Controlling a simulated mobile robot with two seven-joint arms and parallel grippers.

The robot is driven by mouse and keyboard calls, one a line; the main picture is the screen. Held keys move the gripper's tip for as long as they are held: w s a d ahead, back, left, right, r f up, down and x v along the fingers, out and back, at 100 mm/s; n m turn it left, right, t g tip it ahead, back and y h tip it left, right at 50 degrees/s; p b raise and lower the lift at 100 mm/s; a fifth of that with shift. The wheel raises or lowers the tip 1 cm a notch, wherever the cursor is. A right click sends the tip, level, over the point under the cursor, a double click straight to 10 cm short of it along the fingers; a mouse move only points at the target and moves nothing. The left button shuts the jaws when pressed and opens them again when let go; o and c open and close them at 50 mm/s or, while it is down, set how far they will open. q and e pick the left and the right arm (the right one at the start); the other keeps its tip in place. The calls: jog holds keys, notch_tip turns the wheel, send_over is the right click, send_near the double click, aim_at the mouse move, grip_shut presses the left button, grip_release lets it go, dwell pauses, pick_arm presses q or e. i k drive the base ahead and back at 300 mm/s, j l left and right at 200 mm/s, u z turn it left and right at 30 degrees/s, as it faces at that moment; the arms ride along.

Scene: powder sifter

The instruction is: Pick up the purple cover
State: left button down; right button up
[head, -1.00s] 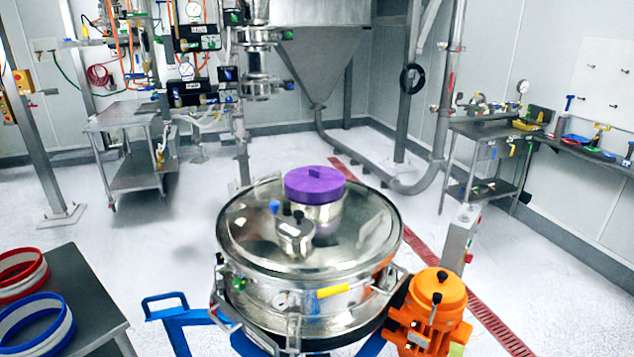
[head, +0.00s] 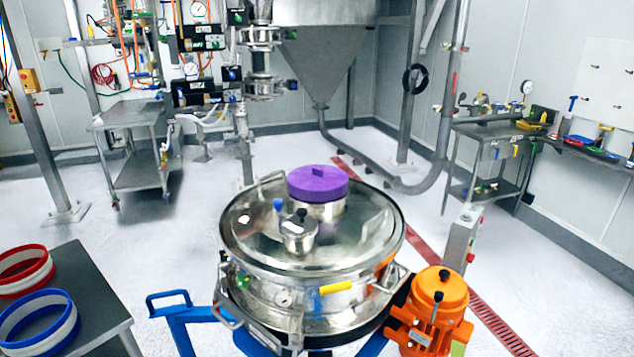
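The purple cover (head: 318,183) is a round cap with a small raised handle on top. It sits on the short metal neck (head: 320,211) at the back of the sifter's domed lid. The powder sifter (head: 310,250) is a shiny round steel drum on a blue frame (head: 180,318). Neither of my grippers shows in the head view.
An orange motor (head: 436,305) is at the sifter's right. A dark table (head: 98,297) at the lower left holds a red ring (head: 24,270) and a blue ring (head: 38,322). A steel cart (head: 140,180) and a side bench (head: 495,135) stand farther back. Open white floor surrounds the sifter.

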aim_at(318, 178)
jog(key=k+j+u, duration=0.1)
jog(key=k+u, duration=0.2)
jog(key=k, duration=0.35)
jog(key=u, duration=1.7)
jog(key=k+l+u, duration=0.1)
jog(key=l, duration=0.25)
jog(key=k+l, duration=0.1)
jog(key=l, duration=0.25)
jog(key=k+l+u, duration=0.15)
jog(key=l, duration=0.2)
jog(key=k+l, duration=0.15)
jog(key=l, duration=0.25)
jog(key=k+l, duration=0.1)
jog(key=l, duration=0.35)
jog(key=k+l, duration=0.15)
jog(key=l, duration=0.25)
jog(key=k+l, duration=0.15)
jog(key=l, duration=0.3)
jog(key=k+l, duration=0.1)
jog(key=l, duration=0.3)
